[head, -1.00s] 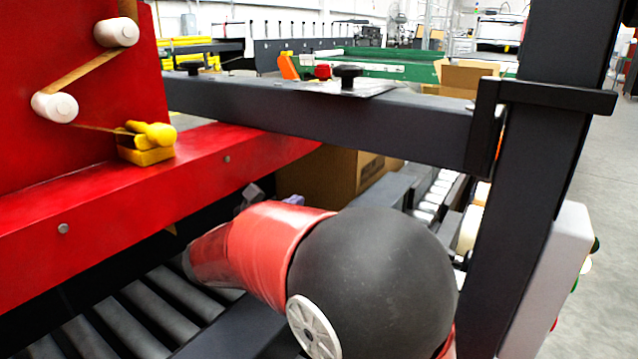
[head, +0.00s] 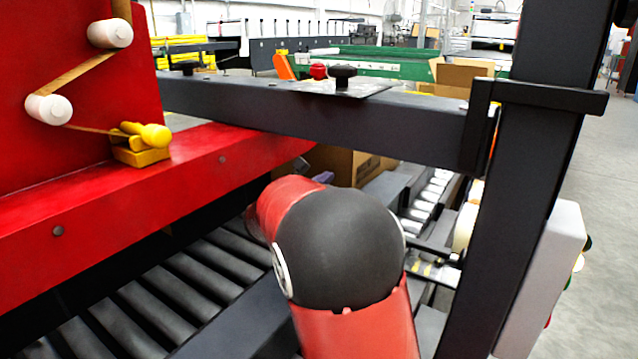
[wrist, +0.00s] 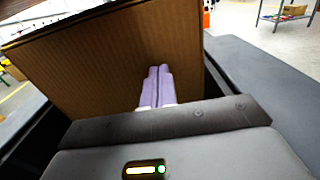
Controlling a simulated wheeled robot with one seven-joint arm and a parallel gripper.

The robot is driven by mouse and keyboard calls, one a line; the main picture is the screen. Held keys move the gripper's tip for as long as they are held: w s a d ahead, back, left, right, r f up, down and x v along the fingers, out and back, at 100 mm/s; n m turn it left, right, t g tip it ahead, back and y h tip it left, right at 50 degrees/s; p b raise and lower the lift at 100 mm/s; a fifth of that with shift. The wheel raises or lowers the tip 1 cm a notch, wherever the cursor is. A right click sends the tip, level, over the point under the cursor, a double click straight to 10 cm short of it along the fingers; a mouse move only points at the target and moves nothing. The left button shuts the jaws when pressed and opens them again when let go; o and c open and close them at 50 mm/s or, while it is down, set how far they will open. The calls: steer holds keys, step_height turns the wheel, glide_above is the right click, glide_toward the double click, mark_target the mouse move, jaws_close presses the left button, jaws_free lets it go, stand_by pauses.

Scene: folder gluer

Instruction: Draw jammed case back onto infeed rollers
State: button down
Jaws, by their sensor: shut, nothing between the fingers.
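The brown cardboard case (head: 345,166) stands beyond the red beam, under the dark crossbar, in the head view. My arm hides part of it. In the wrist view the case (wrist: 90,65) fills the upper left as a broad, tilted-looking cardboard face. My gripper (wrist: 158,72) shows there with its two purple fingers together and empty, pointing at the case's face near its right side. I cannot tell whether the fingertips touch the cardboard. In the head view only a bit of purple finger (head: 323,177) shows beside the case. The infeed rollers (head: 170,290) run at lower left, with no case on the visible part.
A red machine beam (head: 150,195) lies left of my arm. A dark crossbar (head: 320,110) passes above, joined to a thick dark post (head: 530,190) at right. A yellow clamp (head: 142,148) sits on the red beam. Open floor (head: 605,170) shows at far right.

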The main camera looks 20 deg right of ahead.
steer(key=p+x, duration=0.5)
steer(key=x, duration=2.5)
steer(key=shift+w+d, duration=0.2)
steer(key=shift+d, duration=0.15)
